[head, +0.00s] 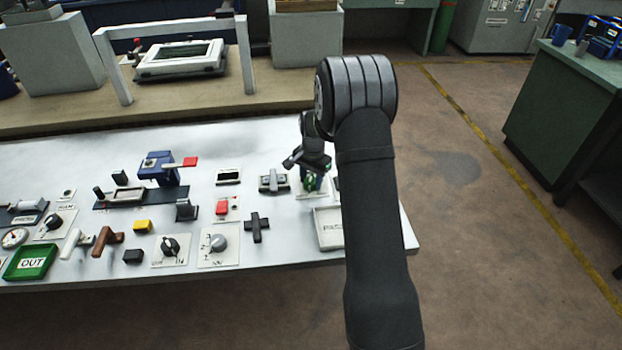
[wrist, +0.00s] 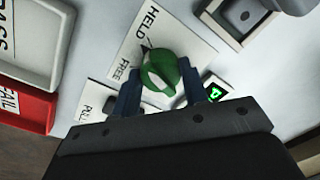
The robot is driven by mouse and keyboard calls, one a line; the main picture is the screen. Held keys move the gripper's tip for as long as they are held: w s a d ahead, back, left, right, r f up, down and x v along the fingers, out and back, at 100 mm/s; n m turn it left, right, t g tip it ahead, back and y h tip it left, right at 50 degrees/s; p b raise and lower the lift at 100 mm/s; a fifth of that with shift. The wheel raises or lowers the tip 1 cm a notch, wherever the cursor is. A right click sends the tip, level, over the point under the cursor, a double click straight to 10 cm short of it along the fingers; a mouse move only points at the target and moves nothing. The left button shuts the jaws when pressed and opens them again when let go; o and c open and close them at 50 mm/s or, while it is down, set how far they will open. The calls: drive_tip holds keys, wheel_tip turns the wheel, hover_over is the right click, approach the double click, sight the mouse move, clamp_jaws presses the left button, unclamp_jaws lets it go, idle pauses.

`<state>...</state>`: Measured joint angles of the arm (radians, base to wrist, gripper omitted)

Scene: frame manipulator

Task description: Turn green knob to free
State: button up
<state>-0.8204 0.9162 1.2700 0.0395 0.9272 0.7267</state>
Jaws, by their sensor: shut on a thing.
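The green knob (wrist: 160,70) sits on a white plate (wrist: 136,40) printed HELD and FREE in the wrist view. FREE is at the left of the knob and HELD is above it. A small dark mark shows at the knob's upper left edge, by the labels; its exact setting is hard to tell. My gripper (wrist: 160,84) is shut on the knob, one dark blue finger on each side. In the head view the knob (head: 312,184) is partly hidden under my gripper (head: 309,174), near the table's right end.
A white PASS tray (wrist: 73,38) and a red FAIL tray (wrist: 25,97) lie left of the plate in the wrist view. A PULL plate (wrist: 86,99), a green-lit display (wrist: 215,93) and a grey switch (wrist: 243,17) are close by. Several other controls fill the table's left.

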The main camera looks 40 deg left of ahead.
sight(314, 179)
drive_tip(key=n, duration=0.5)
drive_tip(key=shift+w+r+n, duration=0.1)
drive_tip(key=shift+n, duration=0.2)
drive_tip(key=n, duration=0.4)
drive_tip(key=shift+n, duration=0.4)
drive_tip(key=shift+a+n, duration=0.1)
drive_tip(key=shift+n, duration=0.2)
drive_tip(key=o, duration=1)
drive_tip(key=shift+c, duration=0.2)
wheel_tip(314, 179, up, 17)
drive_tip(key=shift+w+d+r, duration=0.2)
drive_tip(key=shift+w+d, duration=0.05)
drive_tip(key=shift+w, duration=0.05)
